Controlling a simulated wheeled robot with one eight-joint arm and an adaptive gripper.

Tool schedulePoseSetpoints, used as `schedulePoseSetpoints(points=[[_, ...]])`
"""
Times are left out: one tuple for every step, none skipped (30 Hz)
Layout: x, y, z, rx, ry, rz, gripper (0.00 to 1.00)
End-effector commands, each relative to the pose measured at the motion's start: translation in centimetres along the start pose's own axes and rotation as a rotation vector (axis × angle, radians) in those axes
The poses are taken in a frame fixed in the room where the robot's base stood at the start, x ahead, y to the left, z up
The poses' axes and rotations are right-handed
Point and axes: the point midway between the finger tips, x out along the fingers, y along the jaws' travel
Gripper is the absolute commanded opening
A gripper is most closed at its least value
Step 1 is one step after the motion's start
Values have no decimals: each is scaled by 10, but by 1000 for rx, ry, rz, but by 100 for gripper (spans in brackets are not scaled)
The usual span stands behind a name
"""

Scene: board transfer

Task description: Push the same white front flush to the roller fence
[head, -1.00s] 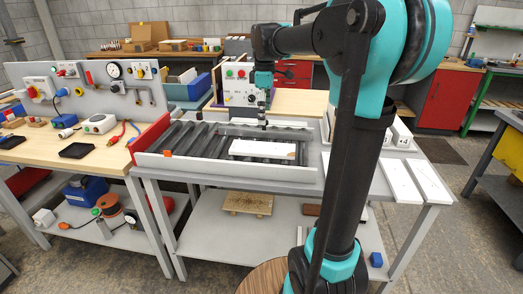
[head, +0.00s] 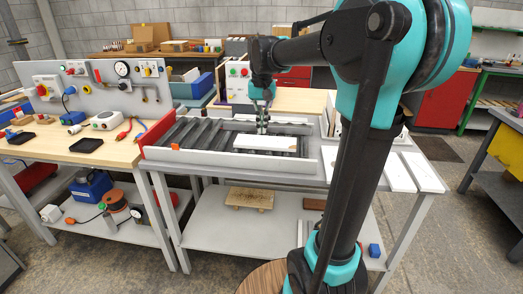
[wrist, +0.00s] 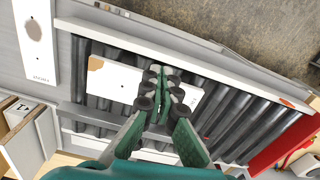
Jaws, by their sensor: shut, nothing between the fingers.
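The white front (head: 265,142) lies flat on the dark rollers, near the right end of the roller bed. The wrist view shows it too, with a brown patch at one end (wrist: 115,80). A low white fence (head: 225,162) runs along the roller bed's near side; in the wrist view it crosses the top (wrist: 185,62). A narrow strip of rollers shows between front and fence. My gripper (head: 262,131) is shut and empty, pointing down at the front's far side. In the wrist view its fingertips (wrist: 158,88) overlap the front; I cannot tell whether they touch it.
Two white boards (head: 397,174) lie on the table right of the rollers. A red end piece (head: 155,137) stands at the rollers' left end. A control box (head: 237,82) with buttons stands behind. A tool bench (head: 75,152) adjoins on the left.

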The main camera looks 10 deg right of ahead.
Motion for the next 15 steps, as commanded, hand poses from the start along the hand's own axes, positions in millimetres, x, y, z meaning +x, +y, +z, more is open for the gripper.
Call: schedulePoseSetpoints(points=[[1,0,1,46,0,0,0],[1,0,1,70,0,0,0],[2,0,2,94,0,0,0],[2,0,2,106,0,0,0],[3,0,2,116,0,0,0],[5,0,2,123,0,0,0],[7,0,2,125,0,0,0],[10,0,2,126,0,0,0],[14,0,2,126,0,0,0],[18,0,2,125,0,0,0],[22,0,2,125,0,0,0],[29,0,2,125,0,0,0],[35,0,2,125,0,0,0],[40,0,2,124,0,0,0],[49,0,2,124,0,0,0]])
